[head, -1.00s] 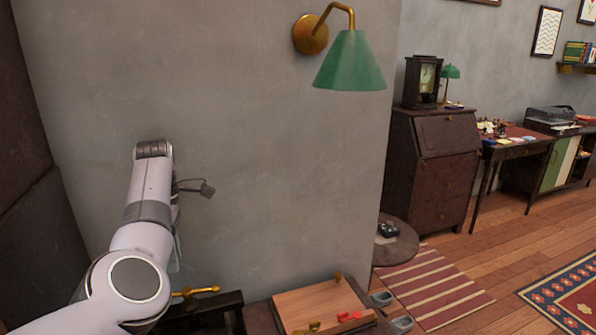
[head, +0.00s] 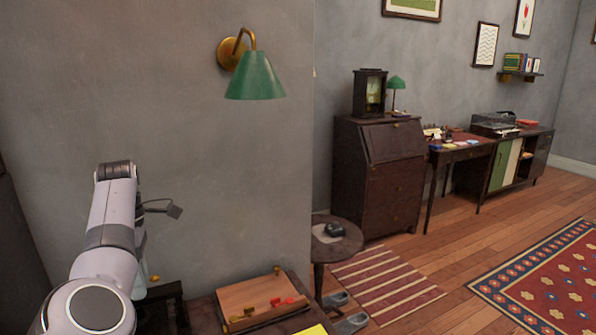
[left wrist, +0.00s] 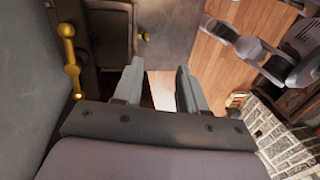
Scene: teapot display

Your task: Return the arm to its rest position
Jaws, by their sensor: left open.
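My left arm (head: 108,225) rises at the left of the head view, bent at the top in front of the grey wall. My left gripper shows in the left wrist view (left wrist: 158,78), with its two grey fingers apart and nothing between them. In the head view its fingers are mostly hidden behind my arm. My right gripper is not in view.
A wooden board (head: 262,300) with small red and brass pieces lies on a dark table below the wall lamp (head: 256,78). A round side table (head: 345,240) and a dark bureau (head: 385,180) stand right. A brass handle (left wrist: 70,62) is near my left gripper. Open floor lies right.

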